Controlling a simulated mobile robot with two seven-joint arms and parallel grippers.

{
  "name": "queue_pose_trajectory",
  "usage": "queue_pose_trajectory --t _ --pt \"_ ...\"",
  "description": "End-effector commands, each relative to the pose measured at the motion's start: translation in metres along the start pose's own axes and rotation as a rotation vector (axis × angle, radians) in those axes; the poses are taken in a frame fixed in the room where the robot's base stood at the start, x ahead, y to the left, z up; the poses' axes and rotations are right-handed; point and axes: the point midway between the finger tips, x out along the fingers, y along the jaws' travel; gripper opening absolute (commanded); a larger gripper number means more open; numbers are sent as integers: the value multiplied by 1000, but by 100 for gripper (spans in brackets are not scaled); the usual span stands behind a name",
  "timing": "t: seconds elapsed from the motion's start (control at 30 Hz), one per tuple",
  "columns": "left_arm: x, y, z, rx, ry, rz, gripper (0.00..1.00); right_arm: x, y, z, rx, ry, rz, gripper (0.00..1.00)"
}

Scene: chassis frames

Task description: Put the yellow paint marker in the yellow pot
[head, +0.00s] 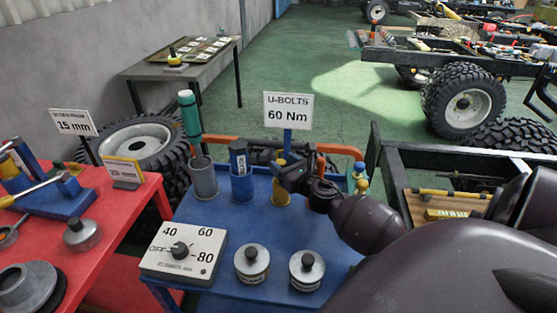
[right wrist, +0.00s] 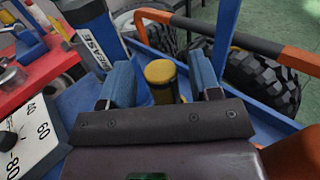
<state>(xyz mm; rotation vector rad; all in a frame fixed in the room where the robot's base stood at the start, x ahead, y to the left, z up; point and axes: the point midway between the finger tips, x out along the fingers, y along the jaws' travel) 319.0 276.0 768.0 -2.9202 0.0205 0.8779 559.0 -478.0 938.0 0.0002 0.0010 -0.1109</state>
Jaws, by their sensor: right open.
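The yellow pot (head: 281,194) stands on the blue cart top, just below my right gripper (head: 291,174). The yellow paint marker (head: 283,160) shows as a small yellow end above the pot, partly hidden by the gripper. In the right wrist view, the marker's yellow end (right wrist: 160,72) is between the two blue finger pads of my right gripper (right wrist: 163,82), with gaps visible on both sides. The gripper is open around it. The marker appears upright over or in the pot; its lower end is hidden. My left gripper is not in view.
A blue pot (head: 242,188) with a grease tube (head: 238,157) and a grey pot (head: 203,180) with a green-capped tube (head: 189,117) stand left of the yellow pot. A U-bolts sign (head: 288,111) rises behind. A dial box (head: 183,252) and two lidded tins (head: 252,263) are in front.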

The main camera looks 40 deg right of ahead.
Motion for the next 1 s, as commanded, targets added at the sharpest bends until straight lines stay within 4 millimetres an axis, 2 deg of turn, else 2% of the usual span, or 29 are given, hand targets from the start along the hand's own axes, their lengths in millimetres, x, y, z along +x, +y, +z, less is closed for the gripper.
queue_pose_trajectory --t 0.03,0.3,0.5,0.7,1.0 --pt "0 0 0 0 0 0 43 -10 0 -1 0 2 0 57" --pt "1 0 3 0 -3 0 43 -56 0 -1 0 2 -1 57" --pt "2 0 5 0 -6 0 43 -80 0 -1 1 1 -1 57" --pt "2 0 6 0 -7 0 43 -90 0 0 -1 0 0 57" --pt "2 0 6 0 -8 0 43 -90 0 0 0 0 0 57"
